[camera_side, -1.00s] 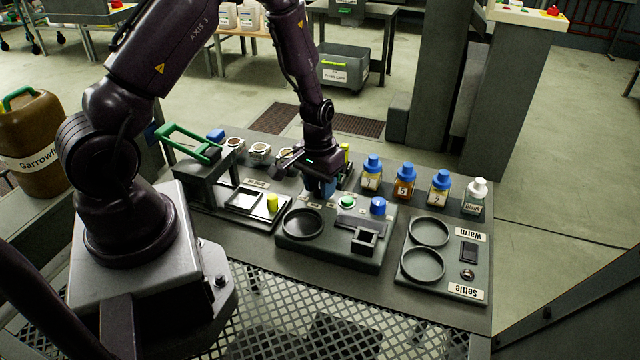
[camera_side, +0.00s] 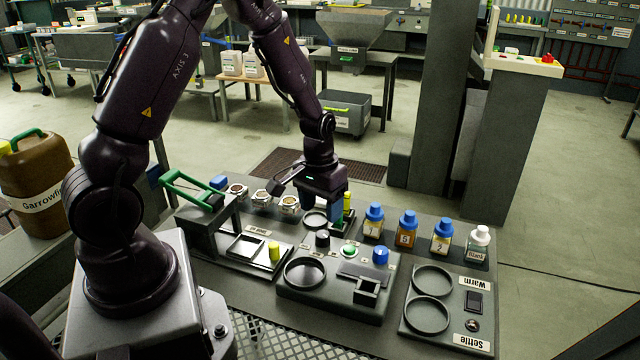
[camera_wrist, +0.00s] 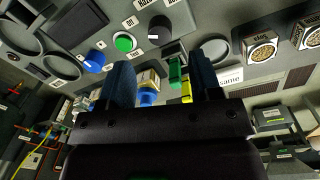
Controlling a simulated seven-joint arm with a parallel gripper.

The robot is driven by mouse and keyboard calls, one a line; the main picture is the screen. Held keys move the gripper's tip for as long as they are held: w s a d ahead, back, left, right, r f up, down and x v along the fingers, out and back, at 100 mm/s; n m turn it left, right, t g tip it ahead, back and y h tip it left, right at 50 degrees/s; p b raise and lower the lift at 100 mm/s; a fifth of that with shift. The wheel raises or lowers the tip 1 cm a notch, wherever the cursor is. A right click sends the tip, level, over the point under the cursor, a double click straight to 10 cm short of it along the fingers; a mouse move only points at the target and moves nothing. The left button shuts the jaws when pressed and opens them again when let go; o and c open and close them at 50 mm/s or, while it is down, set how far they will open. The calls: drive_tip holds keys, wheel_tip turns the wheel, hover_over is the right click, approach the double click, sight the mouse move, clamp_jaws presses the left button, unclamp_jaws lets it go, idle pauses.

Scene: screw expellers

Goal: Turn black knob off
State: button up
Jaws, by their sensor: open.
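The black knob (camera_side: 322,240) stands on the back edge of the grey middle panel, left of a green button (camera_side: 348,251) and a blue knob (camera_side: 381,256). It also shows in the wrist view (camera_wrist: 159,29), with small white labels around it.
A blue-capped bottle (camera_side: 374,220) and several others stand in a row to the right. A yellow and green item (camera_side: 348,203) is close beside my right finger. Round containers (camera_side: 289,204) stand to the left. The panel's round recess (camera_side: 304,271) is empty.

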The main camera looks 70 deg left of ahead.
sight(320, 233)
wheel_tip(320, 233, up, 6)
drive_tip(key=shift+s+a+f, duration=0.1)
idle(0.4)
drive_tip(key=s+d+r+m+t, duration=0.2)
drive_tip(key=s+d+r, duration=0.4)
drive_tip(key=r, duration=0.3)
drive_tip(key=s+d+r+m+t, duration=0.3)
drive_tip(key=s+d+r, duration=0.2)
drive_tip(key=s+r, duration=0.2)
wheel_tip(320, 233, up, 2)
drive_tip(key=shift+s+d+r+y, duration=0.25)
drive_tip(key=shift+s+d+y, duration=0.05)
drive_tip(key=shift+s+d, duration=0.1)
